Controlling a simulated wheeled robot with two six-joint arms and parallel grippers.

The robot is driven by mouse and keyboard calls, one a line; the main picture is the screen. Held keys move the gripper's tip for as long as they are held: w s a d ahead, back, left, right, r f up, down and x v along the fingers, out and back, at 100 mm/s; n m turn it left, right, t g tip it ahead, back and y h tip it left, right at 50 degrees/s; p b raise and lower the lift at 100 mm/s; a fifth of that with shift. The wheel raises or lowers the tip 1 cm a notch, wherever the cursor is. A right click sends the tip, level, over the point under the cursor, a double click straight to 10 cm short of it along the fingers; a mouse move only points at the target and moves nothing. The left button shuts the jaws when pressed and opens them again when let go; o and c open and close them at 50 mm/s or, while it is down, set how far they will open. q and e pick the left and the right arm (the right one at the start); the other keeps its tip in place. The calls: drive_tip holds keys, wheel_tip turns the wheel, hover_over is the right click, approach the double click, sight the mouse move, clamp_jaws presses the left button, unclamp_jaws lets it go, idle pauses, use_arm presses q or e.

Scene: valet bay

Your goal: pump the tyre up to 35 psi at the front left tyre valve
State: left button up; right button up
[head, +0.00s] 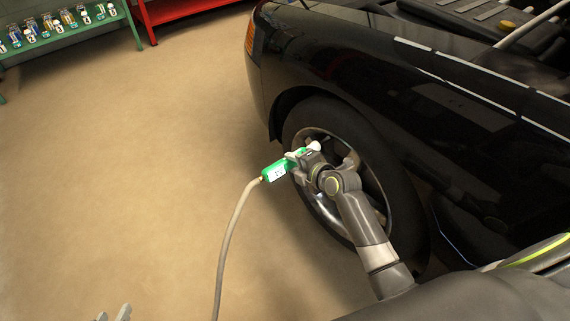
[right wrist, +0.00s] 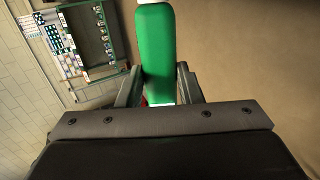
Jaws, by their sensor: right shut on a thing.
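My right gripper (head: 301,163) is shut on a green tyre inflator (head: 275,171) with a small white display and a beige hose (head: 231,233). The inflator also shows between the jaws in the right wrist view (right wrist: 157,60). Its pale end is in front of the front left tyre's wheel (head: 335,172) on the black car. The tyre (head: 402,205) stands upright on the floor. I cannot make out the valve or tell whether the inflator touches it. The display is too small to read. My left gripper (head: 113,314) shows only its fingertips at the bottom edge, apart and empty.
The black car (head: 350,55) fills the right side, with its engine bay open. A green shelf (head: 80,34) with several bottles and a red bench (head: 172,10) stand at the back. The tan floor (head: 120,150) left of the wheel is clear except for the hose.

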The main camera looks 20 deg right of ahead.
sight(273, 174)
drive_tip(key=shift+d+r, duration=0.1)
drive_tip(key=shift+s+a+p, duration=0.2)
drive_tip(key=shift+s+a, duration=0.2)
drive_tip(key=shift+a, duration=0.7)
drive_tip(key=shift+s+a+p, duration=0.25)
drive_tip(key=shift+s+a, duration=0.15)
drive_tip(key=shift+a, duration=0.75)
drive_tip(key=shift+s+a+p, duration=0.2)
drive_tip(key=shift+s+a, duration=0.2)
drive_tip(key=shift+a, duration=0.7)
